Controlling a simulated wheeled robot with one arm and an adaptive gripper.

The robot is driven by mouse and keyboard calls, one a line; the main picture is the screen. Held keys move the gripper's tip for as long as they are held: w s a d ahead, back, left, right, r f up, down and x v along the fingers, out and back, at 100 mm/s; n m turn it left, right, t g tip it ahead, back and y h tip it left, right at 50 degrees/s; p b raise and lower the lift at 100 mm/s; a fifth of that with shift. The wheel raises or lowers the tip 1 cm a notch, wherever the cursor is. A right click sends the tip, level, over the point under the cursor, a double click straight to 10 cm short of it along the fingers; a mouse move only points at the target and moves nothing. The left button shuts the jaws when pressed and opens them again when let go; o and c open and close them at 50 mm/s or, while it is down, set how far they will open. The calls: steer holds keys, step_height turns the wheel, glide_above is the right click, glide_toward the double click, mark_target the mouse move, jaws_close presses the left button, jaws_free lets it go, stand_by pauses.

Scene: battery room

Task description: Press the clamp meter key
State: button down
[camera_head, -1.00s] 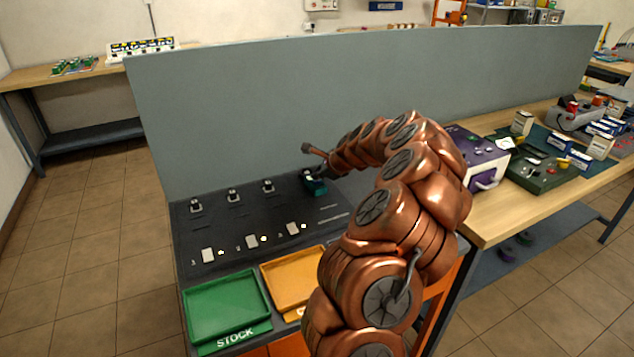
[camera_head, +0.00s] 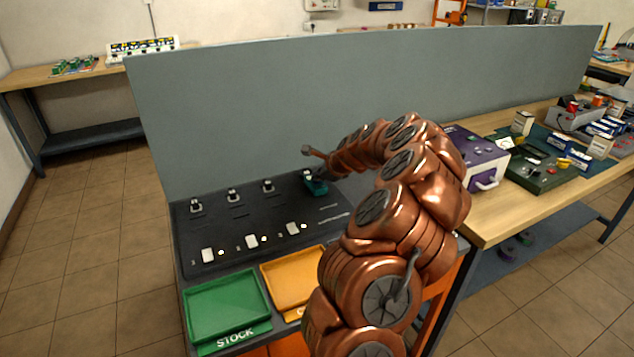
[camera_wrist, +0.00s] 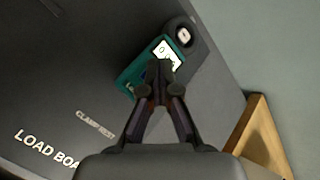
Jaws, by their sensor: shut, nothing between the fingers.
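The clamp meter (camera_wrist: 134,82) is a teal body lying on the dark board. Its pale lit display (camera_wrist: 167,52) and dark round clamp end with a light square inside (camera_wrist: 184,36) show in the wrist view. In the head view the clamp meter (camera_head: 316,188) lies at the board's back right, beside my arm's end. My gripper (camera_wrist: 160,68) is shut and empty, its tips over the meter just below the display. The tips cover part of the meter's face, and I cannot make out the key clearly. Whether the tips touch it cannot be told.
The dark load board (camera_head: 240,225) carries several small fixtures and pale switches. A green tray (camera_head: 228,300) and an orange tray (camera_head: 290,275) stand along its front. A grey partition (camera_head: 240,110) rises behind. A purple box (camera_head: 482,160) stands right of my arm.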

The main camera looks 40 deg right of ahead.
mark_target(318, 183)
steer(key=shift+r, duration=0.15)
steer(key=shift+r+p, duration=0.6)
steer(key=shift+p, duration=0.05)
steer(key=shift+r, duration=0.1)
steer(key=shift+r+p, duration=1.65)
steer(key=shift+r, duration=0.8)
